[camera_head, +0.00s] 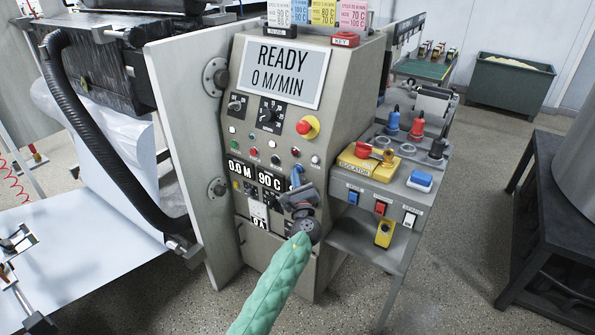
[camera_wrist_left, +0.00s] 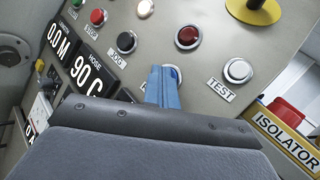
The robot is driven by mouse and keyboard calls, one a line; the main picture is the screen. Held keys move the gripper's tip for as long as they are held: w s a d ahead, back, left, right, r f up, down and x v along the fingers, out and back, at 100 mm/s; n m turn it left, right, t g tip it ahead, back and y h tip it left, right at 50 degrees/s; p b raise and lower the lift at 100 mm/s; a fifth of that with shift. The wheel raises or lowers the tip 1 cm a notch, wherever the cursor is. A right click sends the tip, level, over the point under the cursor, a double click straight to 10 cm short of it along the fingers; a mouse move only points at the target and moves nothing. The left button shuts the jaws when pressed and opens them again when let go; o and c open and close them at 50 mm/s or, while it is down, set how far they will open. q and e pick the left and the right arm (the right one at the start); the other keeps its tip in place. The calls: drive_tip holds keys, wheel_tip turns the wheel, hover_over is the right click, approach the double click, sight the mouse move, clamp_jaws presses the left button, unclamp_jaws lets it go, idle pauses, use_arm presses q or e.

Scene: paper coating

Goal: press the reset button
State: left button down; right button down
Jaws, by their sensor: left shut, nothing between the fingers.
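The grey control panel (camera_head: 275,200) faces me and has rows of small round buttons. No label reading reset is legible in either view. In the left wrist view, a pale-rimmed button (camera_wrist_left: 176,74) is partly hidden behind my fingertips; I cannot tell that it is the reset button. My left gripper (camera_head: 296,172) is shut and empty, with its blue fingers together. It also shows in the left wrist view (camera_wrist_left: 163,80), at or just in front of that button; I cannot tell whether it touches. My right gripper is not in view.
A white TEST button (camera_wrist_left: 238,70) and a red button (camera_wrist_left: 187,36) are close by. A red-and-yellow stop knob (camera_head: 307,127) sits above. A yellow isolator box (camera_head: 368,165) stands on the side shelf. A black hose (camera_head: 100,140) hangs left.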

use_arm(q)
drive_tip(key=shift+s+a, duration=0.1)
drive_tip(key=shift+s, duration=0.05)
drive_tip(key=shift+s+a, duration=0.35)
drive_tip(key=shift+s, duration=0.15)
drive_tip(key=s+a+p, duration=0.1)
drive_tip(key=s, duration=0.1)
drive_tip(key=s+a+p, duration=0.1)
drive_tip(key=s+a, duration=0.1)
idle(0.6)
idle(0.6)
